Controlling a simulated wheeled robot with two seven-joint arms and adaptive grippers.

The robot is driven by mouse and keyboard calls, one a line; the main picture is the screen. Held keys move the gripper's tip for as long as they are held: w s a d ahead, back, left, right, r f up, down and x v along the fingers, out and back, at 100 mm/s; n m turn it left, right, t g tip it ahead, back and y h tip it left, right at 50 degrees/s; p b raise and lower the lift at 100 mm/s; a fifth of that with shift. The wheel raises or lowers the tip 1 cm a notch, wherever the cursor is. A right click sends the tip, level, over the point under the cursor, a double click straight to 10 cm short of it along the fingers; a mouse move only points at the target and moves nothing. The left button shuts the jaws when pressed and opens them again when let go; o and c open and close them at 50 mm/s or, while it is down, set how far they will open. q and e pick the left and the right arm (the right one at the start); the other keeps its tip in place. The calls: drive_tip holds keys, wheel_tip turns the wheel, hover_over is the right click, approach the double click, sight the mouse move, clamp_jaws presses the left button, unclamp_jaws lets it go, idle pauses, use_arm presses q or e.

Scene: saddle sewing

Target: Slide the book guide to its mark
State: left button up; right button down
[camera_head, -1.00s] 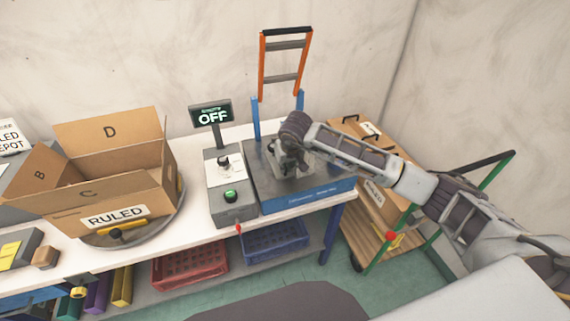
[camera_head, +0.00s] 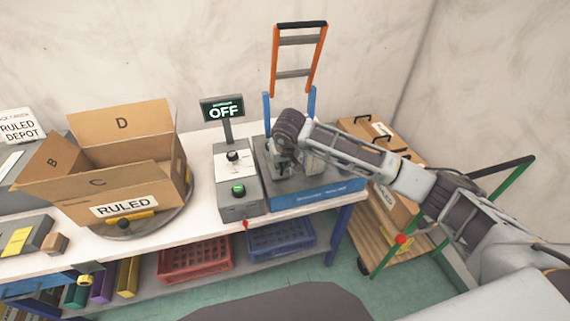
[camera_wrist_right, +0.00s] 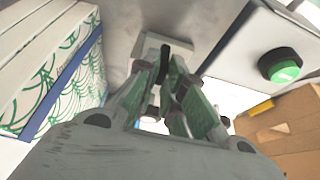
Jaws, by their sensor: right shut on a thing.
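The sewing machine with a grey bed and blue front (camera_head: 320,197) stands at the right end of the bench. My right gripper (camera_head: 284,160) is low over the left part of its bed. In the right wrist view, my right gripper (camera_wrist_right: 167,85) is shut on a black grip (camera_wrist_right: 164,62) on a pale grey block, which looks like the book guide (camera_wrist_right: 181,50). A white and green patterned stack with a blue band (camera_wrist_right: 65,75) stands beside it, apart from the fingers. I cannot make out a mark. My left gripper is not in view.
A control box with a green button (camera_head: 238,189) and an OFF display (camera_head: 222,109) stands left of the machine. An open carton labelled RULED (camera_head: 80,193) sits farther left. An orange frame (camera_head: 275,60) rises behind. A wooden cart (camera_head: 367,233) stands at right.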

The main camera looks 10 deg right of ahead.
drive_tip(key=c, duration=1.8)
unclamp_jaws()
drive_tip(key=shift+r, duration=0.1)
drive_tip(key=v, duration=1.1)
drive_tip(key=shift+s+r, duration=0.25)
drive_tip(key=shift+r, duration=0.1)
drive_tip(key=shift+a, duration=0.1)
